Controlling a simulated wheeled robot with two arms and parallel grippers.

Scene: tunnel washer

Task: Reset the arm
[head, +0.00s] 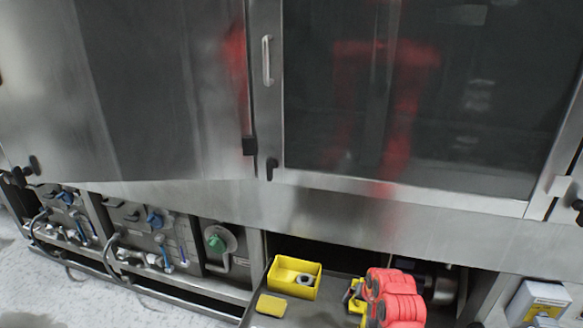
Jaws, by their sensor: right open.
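My right arm comes in red at the bottom, right of centre. Its yellow and black right gripper (353,296) is over the dark tray, just right of a yellow bin (284,268). The jaws are open; I see nothing between them, though the red arm hides part of them. My left gripper is not in view. The tunnel washer (330,213) fills the view behind. Its right windowed door (410,190) looks closed. The left panel (213,90) is set at an angle, and I cannot tell if it is ajar.
The dark tray (318,314) also carries a flat yellow pad (271,306). A grey box (537,300) stands at bottom right.

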